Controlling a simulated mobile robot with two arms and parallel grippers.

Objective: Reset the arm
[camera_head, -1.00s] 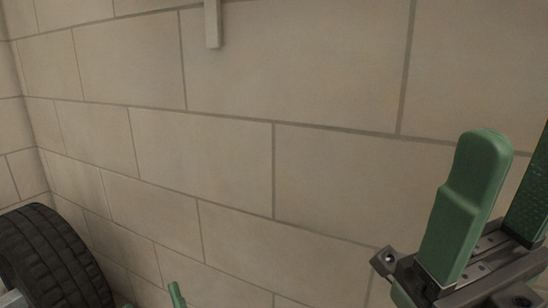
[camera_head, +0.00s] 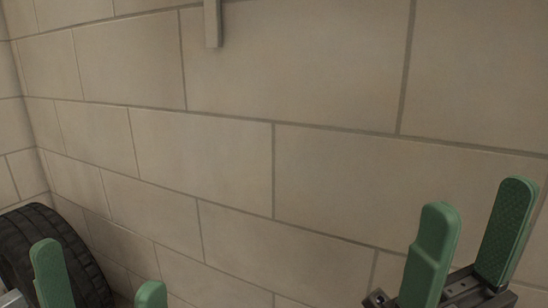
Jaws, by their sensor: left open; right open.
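My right gripper (camera_head: 472,238) is at the lower right of the head view. Its two green fingers stand apart with nothing between them. My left gripper (camera_head: 101,280) is at the lower left. The tops of its two green fingers show, spread apart and empty, and the rest of it is cut off by the bottom edge. Both grippers are in front of the block wall and touch nothing that I can see.
A beige block wall (camera_head: 340,80) fills most of the view, with a corner at the far left. A black tire (camera_head: 72,245) stands at the lower left, partly behind my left gripper. A pale strip (camera_head: 212,25) hangs at the top.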

